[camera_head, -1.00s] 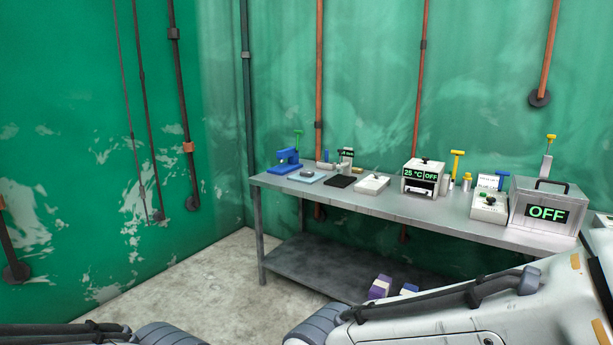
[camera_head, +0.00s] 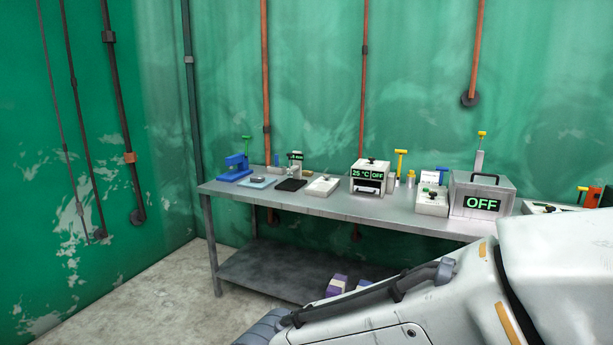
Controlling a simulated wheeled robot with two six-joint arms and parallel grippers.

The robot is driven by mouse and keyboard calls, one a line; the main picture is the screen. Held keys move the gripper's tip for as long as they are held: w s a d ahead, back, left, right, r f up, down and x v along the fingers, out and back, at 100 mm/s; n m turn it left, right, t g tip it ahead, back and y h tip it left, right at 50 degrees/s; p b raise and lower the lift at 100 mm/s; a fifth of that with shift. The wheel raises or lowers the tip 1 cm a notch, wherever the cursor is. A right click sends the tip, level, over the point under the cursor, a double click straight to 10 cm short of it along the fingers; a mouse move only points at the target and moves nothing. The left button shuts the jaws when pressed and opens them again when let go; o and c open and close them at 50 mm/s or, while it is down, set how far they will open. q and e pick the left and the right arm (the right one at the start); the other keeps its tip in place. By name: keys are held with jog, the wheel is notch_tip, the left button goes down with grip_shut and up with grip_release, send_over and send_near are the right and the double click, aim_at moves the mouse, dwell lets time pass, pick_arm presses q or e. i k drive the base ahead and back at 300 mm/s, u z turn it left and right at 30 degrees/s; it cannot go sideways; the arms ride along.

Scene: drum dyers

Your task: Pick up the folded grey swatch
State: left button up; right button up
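A small dark grey item (camera_head: 258,179) lies on a light blue pad (camera_head: 247,185) near the left end of the metal bench (camera_head: 335,207). It is too small to tell whether it is the folded grey swatch. No other grey cloth can be made out. Neither of my grippers is in view. Large white links of my own arm fill the lower right and hide part of the bench.
The bench holds a blue press (camera_head: 236,168), a black pad (camera_head: 291,185), a white tray (camera_head: 322,186), a 25 °C box reading OFF (camera_head: 369,177) and a grey box reading OFF (camera_head: 482,195). Purple-and-white packs (camera_head: 336,285) sit on the lower shelf. Floor at left is clear.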

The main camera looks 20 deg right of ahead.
aim_at(259, 179)
jog(key=u, duration=0.35)
jog(key=i, duration=1.85)
jog(key=u, duration=0.25)
jog(key=i, duration=2.15)
jog(key=z, duration=1)
jog(key=i, duration=1.6)
jog(key=z, duration=0.6)
